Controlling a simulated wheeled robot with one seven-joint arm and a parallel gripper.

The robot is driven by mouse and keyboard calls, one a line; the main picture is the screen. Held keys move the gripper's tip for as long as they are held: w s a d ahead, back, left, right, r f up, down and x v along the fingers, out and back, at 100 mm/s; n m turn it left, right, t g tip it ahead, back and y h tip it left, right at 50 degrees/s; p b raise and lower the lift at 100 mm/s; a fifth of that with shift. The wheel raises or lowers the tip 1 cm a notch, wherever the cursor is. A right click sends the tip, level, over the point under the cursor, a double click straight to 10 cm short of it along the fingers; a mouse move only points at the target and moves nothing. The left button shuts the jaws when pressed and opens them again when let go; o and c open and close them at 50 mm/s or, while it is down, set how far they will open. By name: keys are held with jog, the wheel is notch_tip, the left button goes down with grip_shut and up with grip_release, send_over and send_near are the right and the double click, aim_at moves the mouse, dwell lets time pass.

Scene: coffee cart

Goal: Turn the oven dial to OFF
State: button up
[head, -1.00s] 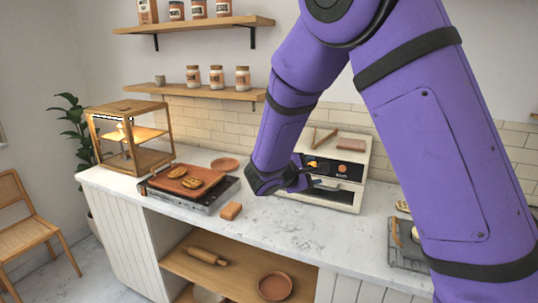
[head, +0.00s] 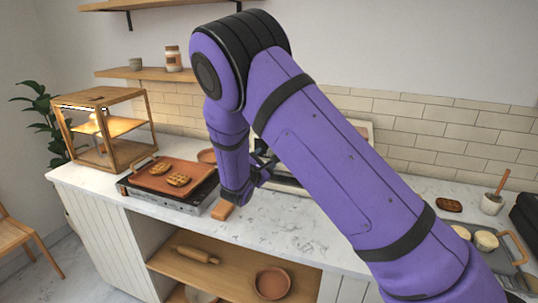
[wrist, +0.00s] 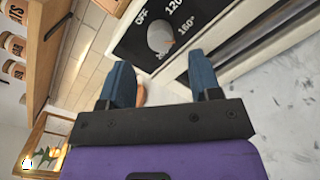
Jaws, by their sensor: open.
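The oven dial (wrist: 160,36) is a pale round knob on a black panel (wrist: 137,48) in the wrist view. Printed marks OFF, 120 and 160° stand beside it, with another mark partly covered. I cannot tell which mark the dial points at. My gripper (wrist: 159,62) is open; its two blue-grey fingers are spread below the dial in that view, and the dial shows beyond the gap between them. No contact is visible. In the head view my arm hides most of the oven (head: 288,183), and my gripper (head: 264,168) is at its left side, partly covered.
A griddle with a brown plate (head: 188,163) and pastries sits left of my gripper, with a small orange block (head: 223,210) near the counter edge. A wooden display case (head: 108,128) stands farther left. A tray with cups (head: 510,245) is at the right.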

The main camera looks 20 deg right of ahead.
jog(key=shift+x, duration=2.45)
jog(key=c, duration=0.9)
jog(key=shift+c, duration=0.2)
jog(key=shift+n, duration=0.3)
jog(key=n, duration=1.4)
jog(key=n+t+y, duration=0.1)
jog(key=n, duration=1.3)
jog(key=shift+f, duration=0.15)
